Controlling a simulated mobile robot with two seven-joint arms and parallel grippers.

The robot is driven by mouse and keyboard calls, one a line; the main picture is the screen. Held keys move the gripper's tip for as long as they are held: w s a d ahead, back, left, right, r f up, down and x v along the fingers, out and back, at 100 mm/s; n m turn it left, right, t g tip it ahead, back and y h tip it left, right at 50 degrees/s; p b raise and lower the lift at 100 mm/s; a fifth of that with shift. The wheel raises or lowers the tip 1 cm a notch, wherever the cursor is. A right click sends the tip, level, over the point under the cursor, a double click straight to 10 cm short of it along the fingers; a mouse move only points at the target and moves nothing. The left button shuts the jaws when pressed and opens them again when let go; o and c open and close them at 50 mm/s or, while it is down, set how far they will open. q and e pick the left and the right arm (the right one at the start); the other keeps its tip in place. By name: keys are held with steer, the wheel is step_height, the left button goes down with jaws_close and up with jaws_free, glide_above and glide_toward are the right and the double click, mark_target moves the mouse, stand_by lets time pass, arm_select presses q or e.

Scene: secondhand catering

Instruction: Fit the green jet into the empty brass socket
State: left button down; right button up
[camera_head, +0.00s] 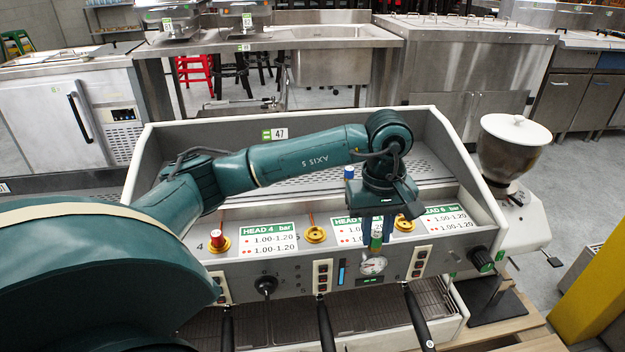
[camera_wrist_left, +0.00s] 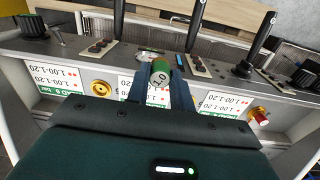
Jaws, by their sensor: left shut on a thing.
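My left gripper (camera_head: 376,232) is shut on the green jet (camera_head: 376,243), holding it above the front panel near the pressure gauge. In the left wrist view the green jet (camera_wrist_left: 162,68), marked 1.0, sits between the two fingertips (camera_wrist_left: 163,85). A brass socket (camera_head: 316,235) with no coloured jet showing lies left of the gripper, between two label cards. My right gripper is not in view.
A round gauge (camera_head: 373,265) is just below the held jet. Knobs, switch panels and black handles (camera_head: 326,325) line the machine's front. A grinder (camera_head: 507,150) stands at the right.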

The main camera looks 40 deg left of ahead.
arm_select(q)
steer(key=w+a+r+n+p, duration=0.1)
steer(key=a+n+p, duration=0.4)
steer(key=a+n, duration=1.4)
steer(key=d+f+n+b, duration=0.1)
steer(key=f+n+b, duration=0.1)
steer(key=d+f+n+b, duration=0.2)
steer(key=shift+d+f+n, duration=0.15)
steer(key=shift+f+n, duration=0.05)
steer(key=shift+n, duration=0.1)
steer(key=shift+f+b, duration=0.95)
steer(key=shift+f, duration=0.2)
steer(key=shift+f+b, duration=0.5)
steer(key=shift+f, duration=0.35)
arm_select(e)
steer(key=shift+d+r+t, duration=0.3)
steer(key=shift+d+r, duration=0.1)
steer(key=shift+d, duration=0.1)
